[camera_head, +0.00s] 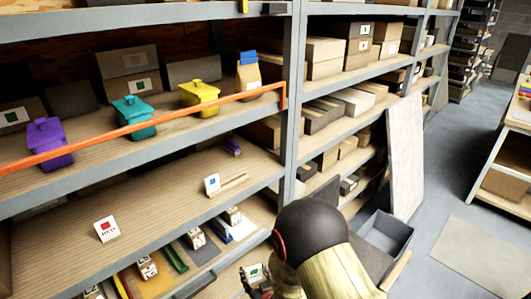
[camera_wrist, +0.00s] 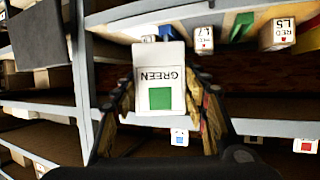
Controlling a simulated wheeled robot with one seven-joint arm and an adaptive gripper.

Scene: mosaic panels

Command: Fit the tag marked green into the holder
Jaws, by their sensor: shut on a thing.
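My gripper (camera_wrist: 160,98) is shut on the white tag marked GREEN (camera_wrist: 159,75), which has a green square and reads upside down in the wrist view. A finger lies on each side of it. In the head view the green tag (camera_head: 254,272) shows low, beside my arm, in front of the lower shelf. A blue-marked tag (camera_head: 212,184) stands on the middle shelf with a pale wooden strip (camera_head: 234,181) beside it. A red-marked tag (camera_head: 106,229) stands further left on that shelf. I cannot tell which piece is the holder for the green tag.
Purple (camera_head: 50,145), teal (camera_head: 134,117) and yellow (camera_head: 199,97) bins stand on the upper shelf behind an orange bar (camera_head: 150,126). Small labelled boxes (camera_head: 195,238) and coloured strips lie on the lower shelf. A grey upright (camera_head: 294,100) stands right of these shelves.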

